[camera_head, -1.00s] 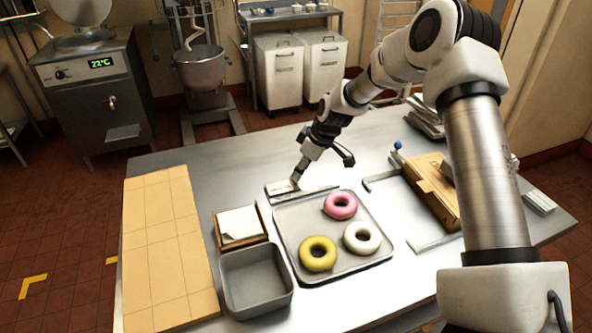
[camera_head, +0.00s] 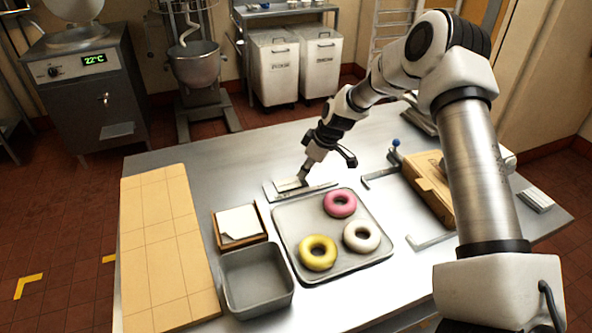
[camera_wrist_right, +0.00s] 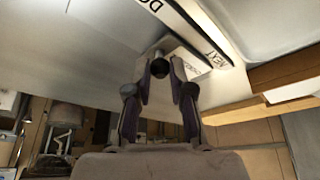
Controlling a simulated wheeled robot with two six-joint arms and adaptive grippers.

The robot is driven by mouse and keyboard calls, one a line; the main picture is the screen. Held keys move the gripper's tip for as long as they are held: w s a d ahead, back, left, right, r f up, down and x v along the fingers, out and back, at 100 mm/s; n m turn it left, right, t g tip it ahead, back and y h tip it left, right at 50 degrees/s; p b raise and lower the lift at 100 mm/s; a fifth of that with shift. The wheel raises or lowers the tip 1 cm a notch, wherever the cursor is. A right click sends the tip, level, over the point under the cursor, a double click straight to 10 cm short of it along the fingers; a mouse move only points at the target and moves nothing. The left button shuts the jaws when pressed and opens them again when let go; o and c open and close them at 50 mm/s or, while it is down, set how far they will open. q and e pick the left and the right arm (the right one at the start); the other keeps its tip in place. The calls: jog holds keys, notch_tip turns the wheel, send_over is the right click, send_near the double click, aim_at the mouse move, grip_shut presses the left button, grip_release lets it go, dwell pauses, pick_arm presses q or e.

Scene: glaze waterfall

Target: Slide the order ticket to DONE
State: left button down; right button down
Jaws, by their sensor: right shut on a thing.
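The order ticket (camera_wrist_right: 188,62) is a pale block with dark lettering, partly hidden behind my fingers in the right wrist view. A dark round knob (camera_wrist_right: 159,67) sits between the fingertips. My right gripper (camera_wrist_right: 160,60) is shut on the ticket at this knob. In the head view, my right gripper (camera_head: 303,179) points down at the ticket rail (camera_head: 322,187), behind the donut tray. In the wrist view, the rail's white strip (camera_wrist_right: 197,28) shows NEXT at one end and letters starting DO, cut off, at the other. My left gripper is out of view.
The donut tray (camera_head: 287,243) holds pink, white and yellow donuts just in front of the rail. A wooden box with paper (camera_head: 238,222), a grey bin (camera_head: 257,280) and a tan board (camera_head: 165,245) stand left.

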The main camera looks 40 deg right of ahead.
jog(key=d, duration=0.2)
jog(key=s+d, duration=0.1)
jog(key=d, duration=0.2)
jog(key=s+d, duration=0.1)
jog(key=d, duration=0.2)
jog(key=shift+f, duration=0.2)
jog(key=c, duration=1)
grip_release()
jog(key=shift+w+d+f, duration=0.1)
jog(key=shift+d, duration=0.1)
jog(key=v, duration=1.2)
jog(key=shift+d, duration=0.1)
jog(key=shift+f, duration=0.1)
